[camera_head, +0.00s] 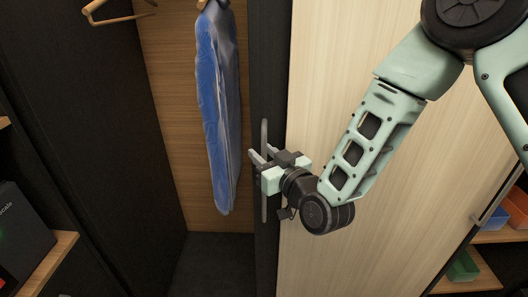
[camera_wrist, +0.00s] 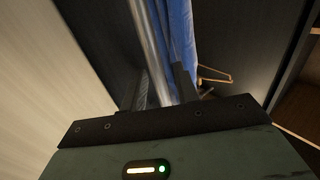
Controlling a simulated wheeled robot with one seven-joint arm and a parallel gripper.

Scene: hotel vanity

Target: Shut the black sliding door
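The sliding door shows in the head view as a light wood panel (camera_head: 335,100) with a black upright edge (camera_head: 268,60). A long grey vertical bar handle (camera_head: 264,208) is on that black edge. My gripper (camera_head: 262,155) is at the handle's middle, reaching in from the right. In the wrist view the handle (camera_wrist: 147,38) runs between the two fingers of my gripper (camera_wrist: 162,88). The fingers stand apart with the bar between them, and a gap shows beside the right finger. Finger contact with the bar cannot be told.
The wardrobe opening left of the black edge is open. A blue garment (camera_head: 215,110) hangs inside, and a wooden hanger (camera_head: 118,14) is at the upper left. A black side panel (camera_head: 105,110) bounds the opening. Shelves with a dark box (camera_head: 22,235) and coloured bins (camera_head: 463,266) stand at the sides.

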